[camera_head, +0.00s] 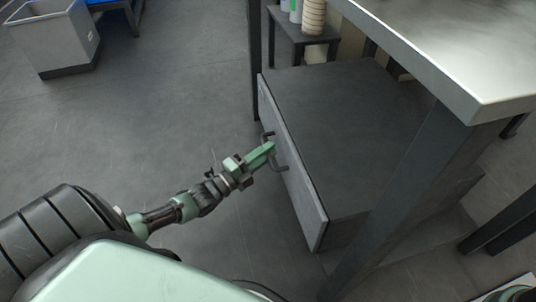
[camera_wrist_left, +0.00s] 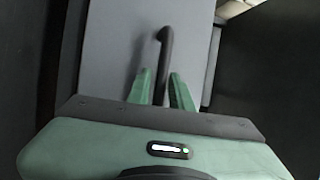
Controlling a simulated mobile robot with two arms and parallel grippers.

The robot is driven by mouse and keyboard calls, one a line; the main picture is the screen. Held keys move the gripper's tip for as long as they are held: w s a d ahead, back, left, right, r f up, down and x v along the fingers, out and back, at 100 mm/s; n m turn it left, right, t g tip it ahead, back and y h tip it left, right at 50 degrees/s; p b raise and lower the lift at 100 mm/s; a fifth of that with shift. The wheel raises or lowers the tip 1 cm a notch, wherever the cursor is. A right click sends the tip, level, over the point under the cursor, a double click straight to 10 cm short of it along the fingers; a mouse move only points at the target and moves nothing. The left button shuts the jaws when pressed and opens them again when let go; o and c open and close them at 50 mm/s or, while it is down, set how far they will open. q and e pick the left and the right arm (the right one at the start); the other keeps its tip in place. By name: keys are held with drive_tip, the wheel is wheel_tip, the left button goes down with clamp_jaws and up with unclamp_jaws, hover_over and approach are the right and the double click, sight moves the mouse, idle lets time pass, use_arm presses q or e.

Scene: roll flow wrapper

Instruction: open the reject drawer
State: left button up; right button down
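The reject drawer has a flat grey front panel (camera_head: 292,165) on a dark, low cabinet (camera_head: 345,120) under the steel table. A dark bar handle (camera_head: 280,168) stands out from the panel. It also shows in the left wrist view (camera_wrist_left: 165,50). My left gripper (camera_head: 268,148) is at the handle, its green fingers pointing at the panel. In the left wrist view the fingers (camera_wrist_left: 161,85) are apart, with the bar running between them and a gap visible on each side. The panel looks close against the cabinet. My right gripper is not in view.
The steel table (camera_head: 450,45) overhangs the cabinet, with a thick leg (camera_head: 405,195) at its near side. A small dark stand (camera_head: 300,40) holds rolls behind. A grey bin (camera_head: 55,42) is at the far left. The floor left of the drawer is clear.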

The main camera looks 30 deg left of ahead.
use_arm(q)
drive_tip(key=shift+w, duration=0.15)
clamp_jaws()
idle(1.4)
